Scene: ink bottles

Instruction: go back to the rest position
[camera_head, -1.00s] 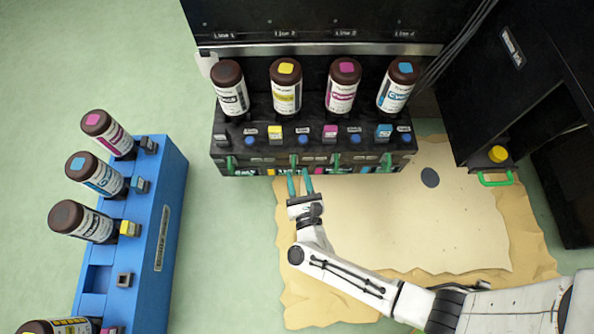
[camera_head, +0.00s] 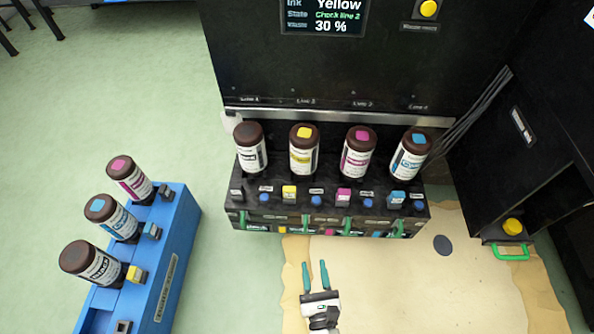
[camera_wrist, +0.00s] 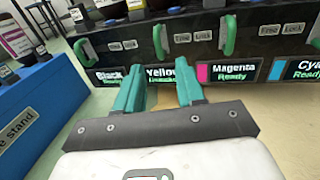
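My gripper (camera_head: 316,277) is open and empty, its two green fingers apart over the tan mat, in front of the black ink station (camera_head: 330,222). In the wrist view my gripper (camera_wrist: 160,95) also shows spread fingers with nothing between them, facing the station's labels. A black-label bottle (camera_head: 250,150), a yellow bottle (camera_head: 302,150), a magenta bottle (camera_head: 356,153) and a cyan bottle (camera_head: 408,157) stand in the station. The labels for black, yellow and magenta read "Ready" or similar; the yellow one is partly hidden by a finger.
A blue stand (camera_head: 165,270) with several bottles is at the left. A screen (camera_head: 325,15) reads "Yellow", "Check line 2", "30 %". A black unit with a green handle (camera_head: 512,257) and yellow button (camera_head: 513,226) is at the right. The tan mat (camera_head: 400,290) is mostly clear.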

